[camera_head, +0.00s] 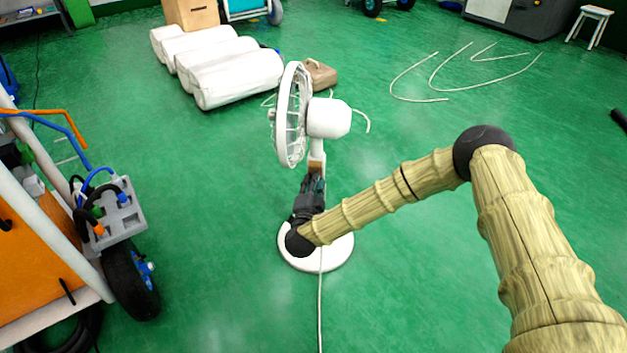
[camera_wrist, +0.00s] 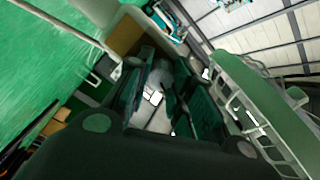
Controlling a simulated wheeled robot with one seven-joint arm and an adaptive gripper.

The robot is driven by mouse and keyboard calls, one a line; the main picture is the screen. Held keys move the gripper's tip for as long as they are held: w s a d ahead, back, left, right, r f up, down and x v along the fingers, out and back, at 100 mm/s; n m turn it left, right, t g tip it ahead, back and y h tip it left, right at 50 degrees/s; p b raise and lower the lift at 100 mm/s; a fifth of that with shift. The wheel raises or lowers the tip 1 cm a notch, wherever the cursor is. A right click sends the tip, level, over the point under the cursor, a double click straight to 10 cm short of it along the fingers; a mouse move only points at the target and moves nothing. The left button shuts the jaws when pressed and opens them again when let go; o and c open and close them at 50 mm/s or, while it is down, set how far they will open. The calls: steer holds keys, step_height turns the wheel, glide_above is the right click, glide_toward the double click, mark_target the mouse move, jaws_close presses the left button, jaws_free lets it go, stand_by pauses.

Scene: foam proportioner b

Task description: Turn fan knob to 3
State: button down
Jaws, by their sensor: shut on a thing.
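A white fan (camera_head: 328,118) stands upright on a round white base (camera_head: 338,250) on the green floor. Its caged head faces left in the head view. My gripper (camera_head: 314,183) is at the fan's stand, below the head, reaching up from the front. In the wrist view my gripper's dark fingers (camera_wrist: 160,92) are close together around a pale part of the fan between them. The knob itself is hidden behind the fingers, and its setting cannot be read. Part of the fan's cage (camera_wrist: 255,110) shows at the right of the wrist view.
A white cord (camera_head: 320,310) runs from the fan's base toward the front. A wheeled cart (camera_head: 60,240) with hoses stands at the left. White rolls (camera_head: 225,70) and a tan bag (camera_head: 318,74) lie behind. Loose white hoses (camera_head: 480,88) lie at the back right. The floor around the fan is clear.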

steer(key=m, duration=1.9)
steer(key=shift+m+b, duration=0.3)
steer(key=shift+m, duration=0.1)
steer(key=c, duration=1.2)
jaws_free()
steer(key=shift+s, duration=0.15)
steer(key=s+a, duration=0.1)
steer(key=s, duration=1)
steer(key=shift+s+a, duration=0.3)
steer(key=shift+a, duration=0.1)
